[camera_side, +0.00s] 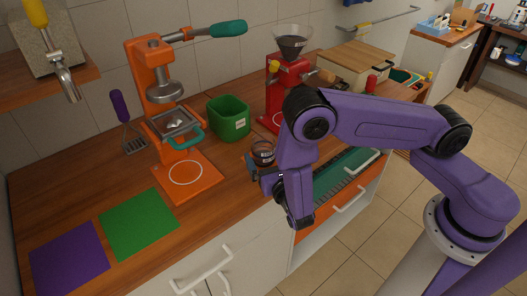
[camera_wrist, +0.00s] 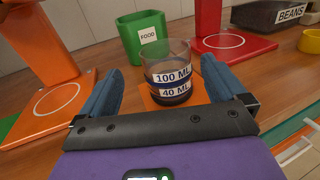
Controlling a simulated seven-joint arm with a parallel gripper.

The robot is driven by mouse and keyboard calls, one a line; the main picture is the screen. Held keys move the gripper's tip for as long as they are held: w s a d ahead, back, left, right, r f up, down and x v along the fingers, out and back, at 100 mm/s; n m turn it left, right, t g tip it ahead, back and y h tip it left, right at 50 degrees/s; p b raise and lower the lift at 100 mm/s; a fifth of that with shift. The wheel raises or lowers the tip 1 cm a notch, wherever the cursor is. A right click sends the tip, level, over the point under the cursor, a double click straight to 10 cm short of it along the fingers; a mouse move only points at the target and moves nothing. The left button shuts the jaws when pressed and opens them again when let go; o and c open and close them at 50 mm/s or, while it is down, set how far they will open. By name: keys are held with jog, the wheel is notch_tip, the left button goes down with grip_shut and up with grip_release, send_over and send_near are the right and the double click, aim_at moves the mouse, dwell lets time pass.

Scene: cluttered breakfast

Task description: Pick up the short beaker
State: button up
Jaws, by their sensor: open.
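The short beaker (camera_wrist: 168,73) is clear glass with dark liquid and white "100 ML" and "40 ML" labels. It stands upright on a small orange pad (camera_wrist: 200,92), and also shows in the side view (camera_side: 263,152). My gripper (camera_wrist: 161,72) is open, with one blue finger on each side of the beaker in the wrist view. Gaps show between the beaker and both fingers. In the side view my gripper (camera_side: 262,170) is low at the beaker's near side, and my arm hides part of it.
A green bin labelled FOOD (camera_side: 229,118) stands just behind the beaker. An orange press (camera_side: 158,90) is to the left and a red grinder (camera_side: 283,85) behind to the right. Green (camera_side: 138,223) and purple (camera_side: 68,258) mats lie at the front left. An orange drawer (camera_side: 335,205) is below.

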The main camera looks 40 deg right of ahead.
jog(key=shift+d+x, duration=0.2)
jog(key=shift+x, duration=1.15)
jog(key=shift+d+x, duration=0.15)
jog(key=shift+x, duration=1.25)
jog(key=shift+s+r, duration=0.15)
jog(key=c, duration=1.1)
